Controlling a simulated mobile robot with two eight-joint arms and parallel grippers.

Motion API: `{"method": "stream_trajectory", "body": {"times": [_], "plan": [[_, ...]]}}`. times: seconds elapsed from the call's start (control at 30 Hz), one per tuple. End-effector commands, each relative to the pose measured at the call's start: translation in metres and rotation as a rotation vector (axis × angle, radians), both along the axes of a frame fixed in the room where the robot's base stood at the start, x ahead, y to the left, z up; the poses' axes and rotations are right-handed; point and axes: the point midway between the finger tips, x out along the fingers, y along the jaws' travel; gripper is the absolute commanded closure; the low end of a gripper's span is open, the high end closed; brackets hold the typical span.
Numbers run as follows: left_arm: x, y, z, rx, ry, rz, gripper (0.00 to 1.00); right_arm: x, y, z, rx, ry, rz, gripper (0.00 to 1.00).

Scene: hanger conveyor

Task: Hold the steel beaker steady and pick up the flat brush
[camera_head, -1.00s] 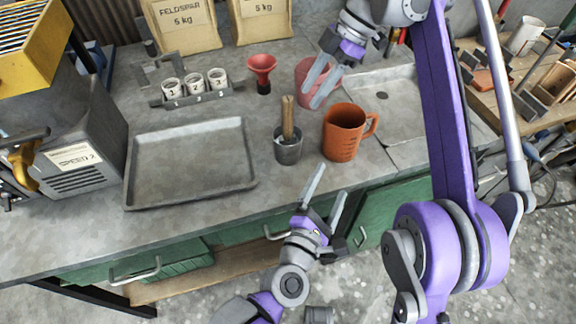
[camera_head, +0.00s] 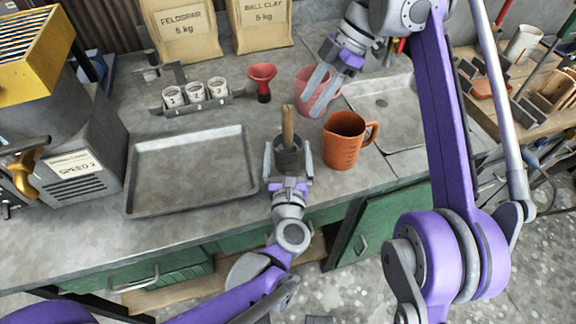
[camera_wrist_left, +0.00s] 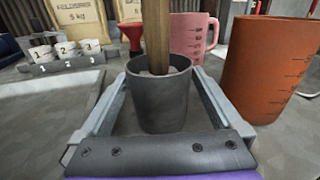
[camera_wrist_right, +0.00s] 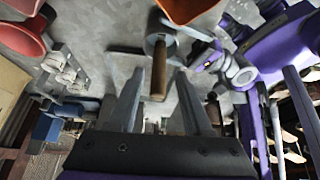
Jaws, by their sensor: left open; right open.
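The dark grey steel beaker (camera_head: 289,161) stands upright on the bench, and the flat brush (camera_head: 288,125) stands in it with its wooden handle up. Its lower end is hidden inside the beaker. My left gripper (camera_head: 288,160) is open with one finger on each side of the beaker. In the left wrist view the beaker (camera_wrist_left: 159,100) sits between the fingers, with a gap visible on the left. My right gripper (camera_head: 318,92) is open above the bench, behind and right of the brush, in front of the pink jug. The brush handle (camera_wrist_right: 159,70) shows ahead in the right wrist view.
An orange jug (camera_head: 343,143) stands close right of the beaker; a pink jug (camera_head: 312,90) stands behind. A grey tray (camera_head: 190,208) lies left.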

Motion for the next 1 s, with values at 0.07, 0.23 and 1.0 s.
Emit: {"method": "stream_trajectory", "body": {"times": [0.07,0.23,1.0], "plan": [[0.014,0.001,0.000,0.000,0.000,0.002,0.00,0.000,0.000,0.000,0.000,0.000,0.000,0.50],[0.031,0.001,0.000,0.001,0.000,0.001,0.00,0.000,0.000,0.000,0.000,0.000,0.000,0.50],[0.036,0.000,0.000,0.001,0.000,-0.001,0.68,0.000,0.000,0.000,0.000,0.000,0.000,0.50]]}}
